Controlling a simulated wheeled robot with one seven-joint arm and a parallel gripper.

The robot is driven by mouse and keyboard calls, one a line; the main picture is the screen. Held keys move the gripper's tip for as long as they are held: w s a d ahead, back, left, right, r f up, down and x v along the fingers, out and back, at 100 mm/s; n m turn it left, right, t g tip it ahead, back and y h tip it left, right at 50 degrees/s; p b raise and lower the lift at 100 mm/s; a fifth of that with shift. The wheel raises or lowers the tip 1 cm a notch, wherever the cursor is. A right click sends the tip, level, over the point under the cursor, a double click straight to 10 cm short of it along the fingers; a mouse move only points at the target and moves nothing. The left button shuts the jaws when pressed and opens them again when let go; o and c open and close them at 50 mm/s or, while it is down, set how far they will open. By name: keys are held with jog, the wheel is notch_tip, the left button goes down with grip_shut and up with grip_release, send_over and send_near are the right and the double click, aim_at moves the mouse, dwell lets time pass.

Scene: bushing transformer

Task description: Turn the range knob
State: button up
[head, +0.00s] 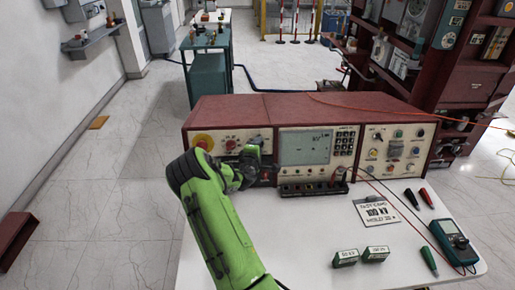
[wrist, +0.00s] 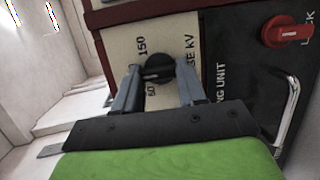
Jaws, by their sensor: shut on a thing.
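The range knob (wrist: 158,68) is a round black knob on a cream panel, in the middle of the wrist view. Printed marks "150" and "KV" lie around it; other lettering is partly hidden. My gripper (wrist: 157,76) has one finger on each side of the knob and is shut on it. In the head view my green arm reaches from the bottom to the left part of the red test console (head: 225,107), and my dark gripper (head: 250,166) is at its front panel. The gripper hides the knob there.
A red lock knob (wrist: 287,30) and a metal handle (wrist: 291,110) are on the black panel to the right. A red button (head: 203,141) is left of my gripper. The white table (head: 330,215) holds a card (head: 378,212), a meter (head: 453,240), probes and small green boxes.

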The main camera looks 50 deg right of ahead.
jog(key=shift+s+f, duration=0.1)
dwell(0.3)
jog(key=o, duration=1.1)
jog(key=shift+c, duration=0.2)
jog(key=shift+a, duration=0.1)
jog(key=b+v, duration=0.2)
jog(key=v, duration=1.3)
jog(key=shift+a+r, duration=0.2)
jog(key=shift+a, duration=0.1)
jog(key=shift+s, duration=0.15)
